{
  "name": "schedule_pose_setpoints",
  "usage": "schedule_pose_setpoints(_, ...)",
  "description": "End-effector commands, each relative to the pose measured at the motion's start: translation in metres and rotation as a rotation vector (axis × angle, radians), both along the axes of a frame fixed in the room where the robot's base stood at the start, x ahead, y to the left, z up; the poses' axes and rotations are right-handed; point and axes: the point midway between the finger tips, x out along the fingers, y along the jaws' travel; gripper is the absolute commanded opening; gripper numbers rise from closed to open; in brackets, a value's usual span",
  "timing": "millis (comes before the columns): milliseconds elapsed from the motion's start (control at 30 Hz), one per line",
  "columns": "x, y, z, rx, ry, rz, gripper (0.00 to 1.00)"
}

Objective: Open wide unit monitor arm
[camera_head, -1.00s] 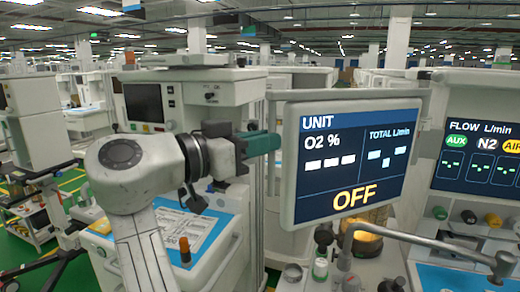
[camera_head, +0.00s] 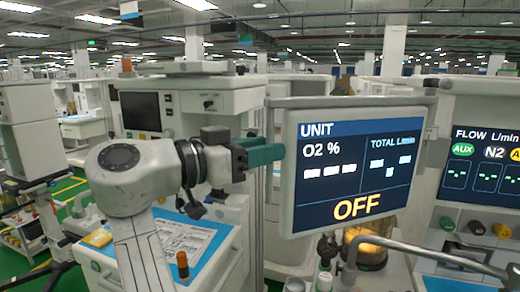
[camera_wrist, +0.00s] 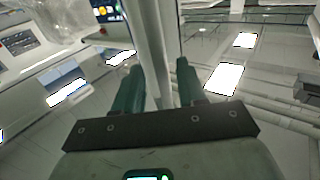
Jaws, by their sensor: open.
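The wide unit monitor (camera_head: 350,218) shows "UNIT", "O2 %" and "OFF", and stands right of centre in the head view. A grey curved arm bar (camera_head: 430,247) runs below it to the right; how it joins the monitor is hidden. My gripper (camera_head: 276,153) is at the monitor's left edge, its dark green fingers pointing right. In the wrist view my gripper (camera_wrist: 160,70) is open, with a pale upright panel edge (camera_wrist: 150,50) between its fingers. I cannot tell whether either finger touches it.
A second screen (camera_head: 485,165) with flow readings stands at the right. A cart with a dark screen (camera_head: 140,111) is behind my arm, with a blue-edged worktop (camera_head: 215,245) below. Knobs and an amber-lit canister (camera_head: 368,255) sit under the monitor.

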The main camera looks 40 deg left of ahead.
Motion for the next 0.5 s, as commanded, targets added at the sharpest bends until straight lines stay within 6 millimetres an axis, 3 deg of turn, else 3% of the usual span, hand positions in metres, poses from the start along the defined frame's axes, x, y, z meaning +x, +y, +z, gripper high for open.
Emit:
schedule_pose_setpoints(267, -0.004, 0.002, 0.001, 0.000, -0.003, 0.002, 0.40)
schedule_pose_setpoints(500, -0.037, 0.015, -0.001, 0.001, -0.004, 0.004, 0.40)
